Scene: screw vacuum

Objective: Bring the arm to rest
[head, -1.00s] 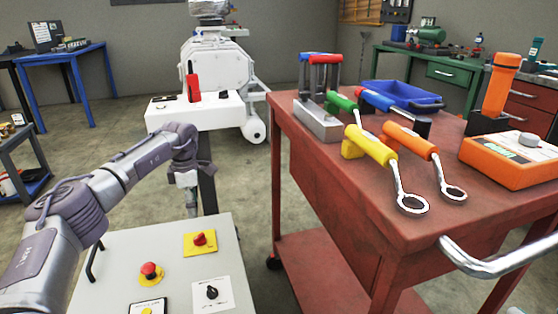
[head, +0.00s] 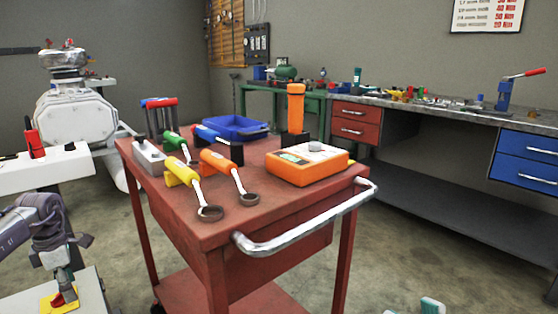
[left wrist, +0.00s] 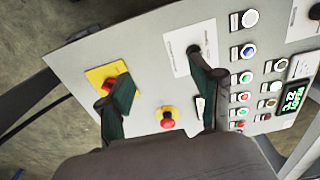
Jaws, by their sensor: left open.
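My left arm comes in at the lower left of the head view. Its gripper (head: 66,282) points down over the grey control panel (head: 92,290), near a red knob on a yellow plate. In the left wrist view the two dark green fingers of my left gripper (left wrist: 163,95) stand wide apart with nothing between them. Below them lies the panel (left wrist: 150,55) with its red knobs and coloured buttons. Whether the fingers touch it cannot be told. Teal tips that look like my right gripper (head: 415,308) just show at the bottom edge; the rest is cut off.
A red cart (head: 240,225) with wrenches, an orange device (head: 308,163) and a blue bin (head: 236,127) stands mid-view, its metal handle (head: 310,225) jutting forward. A white vacuum machine (head: 75,118) is at the left. A workbench (head: 430,108) lines the right wall. Floor is open at right.

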